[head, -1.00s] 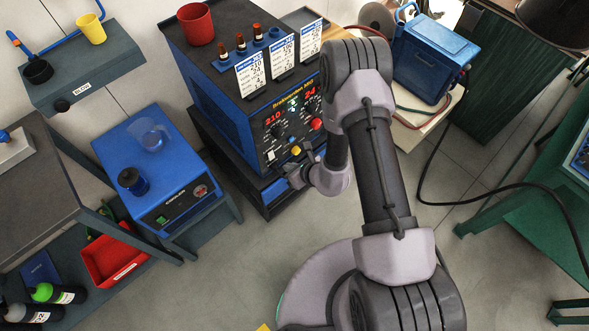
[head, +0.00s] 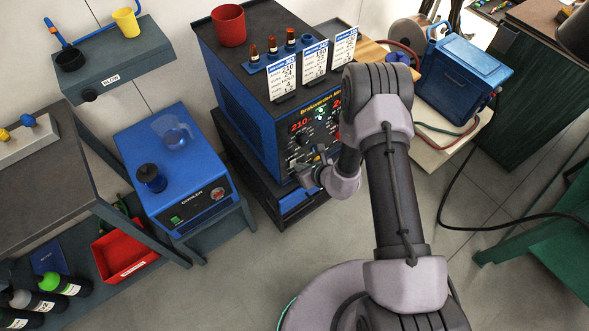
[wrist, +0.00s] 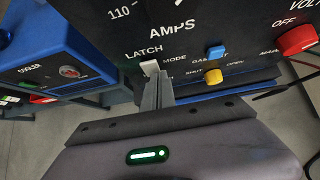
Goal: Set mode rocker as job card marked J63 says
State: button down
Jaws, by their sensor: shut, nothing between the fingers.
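The mode rocker (wrist: 150,67) is a small white rocker on the dark welder panel, beside the word MODE and under LATCH in the wrist view. My gripper (wrist: 158,84) is shut and empty, its fingertips just below the rocker; I cannot tell if they touch. In the head view my gripper (head: 303,172) is at the lower left of the blue welder's (head: 240,110) front panel, and the rocker cannot be made out there. Three white job cards stand on the welder: left (head: 282,83), middle (head: 314,62) and right (head: 344,47). Their small print is not surely readable.
Near the rocker are a blue switch (wrist: 215,52), a yellow knob (wrist: 212,76) between SHUT and OPEN, and a red OFF knob (wrist: 297,40). The blue cooler (head: 190,200) stands left of the welder. A red cup (head: 228,25) is on top. Floor in front is clear.

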jog(key=shift+w+a+r+p, duration=0.1)
jog(key=shift+a+r+p, duration=0.05)
jog(key=shift+r+p, duration=0.35)
jog(key=shift+w+a+r+p, duration=0.1)
jog(key=shift+r+p, duration=0.2)
jog(key=shift+r, duration=0.25)
